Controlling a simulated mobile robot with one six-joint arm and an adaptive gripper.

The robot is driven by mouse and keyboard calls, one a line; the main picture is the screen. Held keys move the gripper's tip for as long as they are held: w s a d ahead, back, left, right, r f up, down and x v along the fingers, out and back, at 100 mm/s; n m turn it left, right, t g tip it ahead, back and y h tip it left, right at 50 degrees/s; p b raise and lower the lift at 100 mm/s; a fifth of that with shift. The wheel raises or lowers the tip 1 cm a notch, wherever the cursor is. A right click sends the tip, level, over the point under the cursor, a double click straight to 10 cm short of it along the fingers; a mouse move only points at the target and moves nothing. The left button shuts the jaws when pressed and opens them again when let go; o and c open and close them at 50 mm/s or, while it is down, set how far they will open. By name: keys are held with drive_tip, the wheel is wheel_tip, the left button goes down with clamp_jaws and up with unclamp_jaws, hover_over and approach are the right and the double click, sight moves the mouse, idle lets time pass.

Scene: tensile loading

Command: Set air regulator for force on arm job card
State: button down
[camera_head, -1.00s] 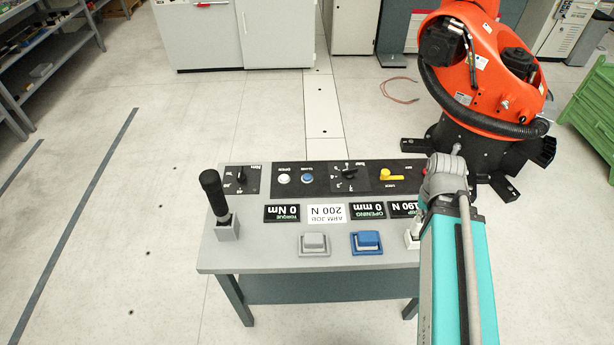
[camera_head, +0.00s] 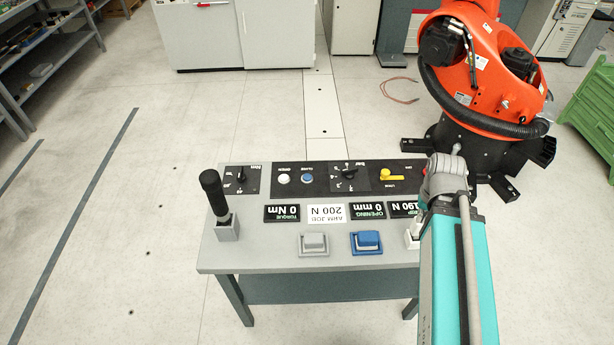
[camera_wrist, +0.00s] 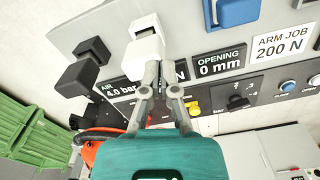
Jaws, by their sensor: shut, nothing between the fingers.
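The arm job card (camera_head: 326,214) is a white plate reading 200 N; it also shows in the wrist view (camera_wrist: 283,46). The air regulator appears to be the black dial (camera_wrist: 238,103) marked bar in the wrist view, and the dial (camera_head: 349,174) in the head view. The air display (camera_wrist: 121,91) reads 4.0 bar. A grip display (camera_head: 403,209), partly hidden by my arm, appears to read 190 N. My gripper (camera_wrist: 164,80) is shut and empty over the panel, close to a white block-like part (camera_wrist: 145,45); I cannot tell whether they touch. The head view does not show its fingers.
An orange robot (camera_head: 483,75) stands behind. Floor left of the bench is clear.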

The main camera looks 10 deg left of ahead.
idle(0.4)
drive_tip(key=n+t+h+b, duration=0.3)
drive_tip(key=t+h+b, duration=0.2)
drive_tip(key=t+b, duration=0.4)
hover_over(306, 177)
drive_tip(key=b, duration=0.1)
drive_tip(key=shift+g, duration=0.6)
wheel_tip(306, 177, down, 4)
drive_tip(key=shift+d+f, duration=0.1)
drive_tip(key=shift+f, duration=0.1)
drive_tip(key=shift+s+f, duration=0.1)
drive_tip(key=shift+f, duration=0.05)
wheel_tip(306, 177, down, 8)
drive_tip(key=b, duration=0.9)
drive_tip(key=shift+f, duration=0.25)
drive_tip(key=shift+f, duration=0.1)
drive_tip(key=shift+f+b, duration=0.3)
drive_tip(key=shift+b, duration=0.05)
